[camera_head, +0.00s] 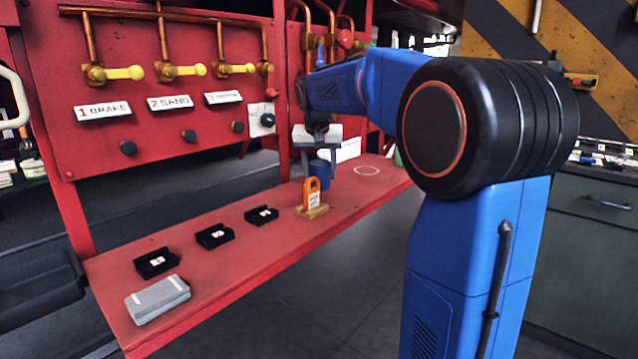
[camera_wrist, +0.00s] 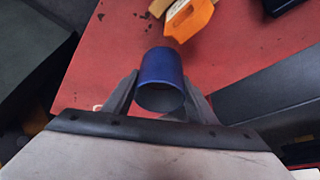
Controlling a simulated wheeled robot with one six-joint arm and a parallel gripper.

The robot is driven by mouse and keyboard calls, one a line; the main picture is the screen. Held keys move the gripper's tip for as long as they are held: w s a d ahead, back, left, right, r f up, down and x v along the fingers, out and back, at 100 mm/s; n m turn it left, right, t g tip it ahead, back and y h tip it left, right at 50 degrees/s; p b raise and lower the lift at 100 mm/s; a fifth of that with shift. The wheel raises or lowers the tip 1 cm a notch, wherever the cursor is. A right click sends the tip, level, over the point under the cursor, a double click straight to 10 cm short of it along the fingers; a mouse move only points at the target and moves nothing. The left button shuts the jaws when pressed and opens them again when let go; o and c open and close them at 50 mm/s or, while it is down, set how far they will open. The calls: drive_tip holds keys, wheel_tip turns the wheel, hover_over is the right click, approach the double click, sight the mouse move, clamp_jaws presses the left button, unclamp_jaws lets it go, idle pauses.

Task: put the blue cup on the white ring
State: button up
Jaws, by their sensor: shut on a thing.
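The blue cup (camera_head: 320,169) is between the fingers of my gripper (camera_head: 318,160), over the red shelf. In the wrist view the cup (camera_wrist: 161,72) sits between my two grey fingers (camera_wrist: 160,85), one on each side, and the gripper is shut on it. I cannot tell whether its bottom touches the shelf. The white ring (camera_head: 367,170) is a thin outline lying flat on the red shelf, to the right of the cup and apart from it. The wrist view does not clearly show the ring.
An orange tag on a wooden base (camera_head: 312,197) stands just in front of the cup. Several black holders (camera_head: 214,236) and a grey block (camera_head: 158,299) lie along the red shelf (camera_head: 250,262). A red panel with copper pipes (camera_head: 180,120) rises behind.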

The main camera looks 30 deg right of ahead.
drive_tip(key=shift+f, duration=1.8)
drive_tip(key=o, duration=1.1)
drive_tip(key=shift+f, duration=0.1)
drive_tip(key=v, duration=1.2)
drive_tip(key=s+a+f+n, duration=0.1)
drive_tip(key=s+a+f, duration=0.1)
drive_tip(key=s, duration=0.4)
drive_tip(key=s+a+f+n+y, duration=0.1)
drive_tip(key=s+a+f, duration=0.2)
drive_tip(key=s, duration=0.3)
drive_tip(key=s+a+f+n, duration=0.1)
drive_tip(key=s+a+f, duration=0.2)
drive_tip(key=s, duration=0.4)
drive_tip(key=shift+f+n+y, duration=0.3)
drive_tip(key=shift+f+n, duration=0.1)
drive_tip(key=shift+f, duration=0.35)
drive_tip(key=shift+o, duration=0.4)
drive_tip(key=s+a+f+n+t+y, duration=0.1)
drive_tip(key=s+a+f+n, duration=0.2)
drive_tip(key=s+f, duration=1.2)
drive_tip(key=shift+s+a, duration=0.35)
drive_tip(key=shift+a, duration=0.5)
